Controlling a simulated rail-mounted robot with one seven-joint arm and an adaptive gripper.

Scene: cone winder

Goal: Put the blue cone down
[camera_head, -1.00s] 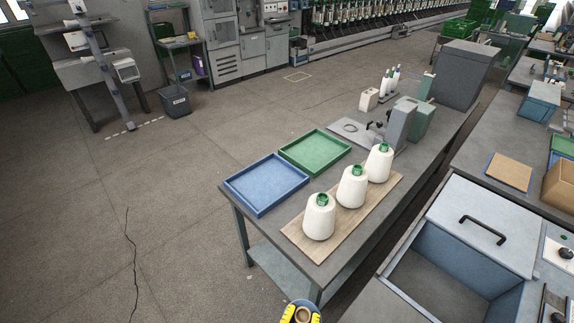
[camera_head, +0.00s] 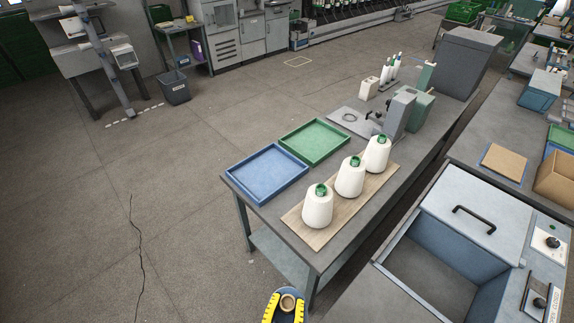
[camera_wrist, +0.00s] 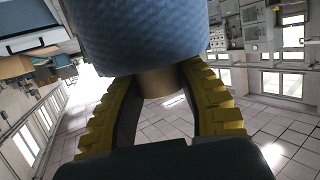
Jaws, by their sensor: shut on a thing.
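My gripper (camera_head: 285,307) shows at the bottom edge of the head view, its yellow-padded fingers around a blue cone (camera_head: 271,302) with a tan tube end facing up. In the wrist view the fingers (camera_wrist: 160,95) are shut on the tan tube, and the large blue yarn body (camera_wrist: 145,30) fills the top middle. The gripper and cone are in front of the near end of the table, apart from it. A blue tray (camera_head: 265,176) and a green tray (camera_head: 314,143) lie side by side on the table, both empty.
Three white cones with green tips (camera_head: 318,210) stand in a row on a wooden board (camera_head: 294,223), right of the blue tray. A grey device (camera_head: 398,118) stands behind them. An open blue-grey bin (camera_head: 425,270) is at the right.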

